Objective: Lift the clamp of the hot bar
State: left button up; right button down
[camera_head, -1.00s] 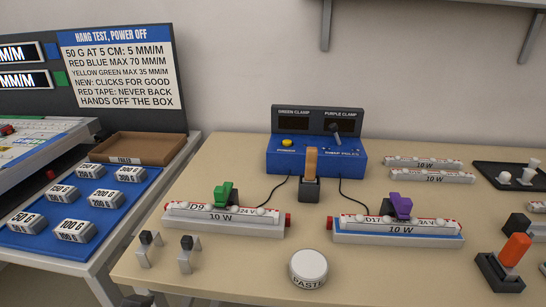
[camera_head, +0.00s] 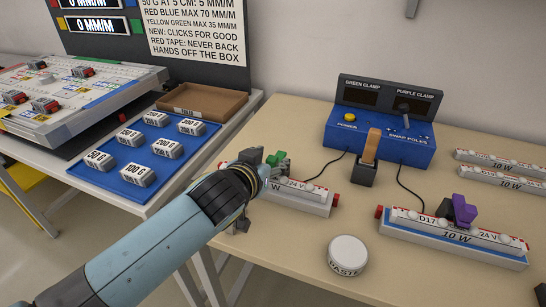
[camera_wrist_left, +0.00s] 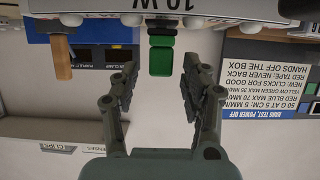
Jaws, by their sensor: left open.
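The green clamp (camera_head: 280,162) sits on the left 10 W bar (camera_head: 310,199), partly hidden by my left gripper (camera_head: 264,158). In the left wrist view, which is upside down, the green clamp (camera_wrist_left: 161,55) shows beyond the fingertips, in line with the gap. My left gripper (camera_wrist_left: 158,72) is open and empty there, with a finger on each side. The purple clamp (camera_head: 462,210) sits on the right bar (camera_head: 450,238), labelled D17. The control box (camera_head: 378,136) has dark GREEN CLAMP and PURPLE CLAMP displays. I cannot tell which bar is hot. My right gripper is not in view.
A wooden-handled tool (camera_head: 371,147) stands in a black holder behind the bars. A paste jar (camera_head: 347,255) is at the front. Spare bars (camera_head: 500,172) lie at the back right. The blue weight tray (camera_head: 127,178) and brown tray (camera_head: 205,103) are on the left table.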

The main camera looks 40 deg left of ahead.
pick_arm(q)
jog(key=shift+x, duration=1)
jog(key=shift+c, duration=0.2)
grip_shut()
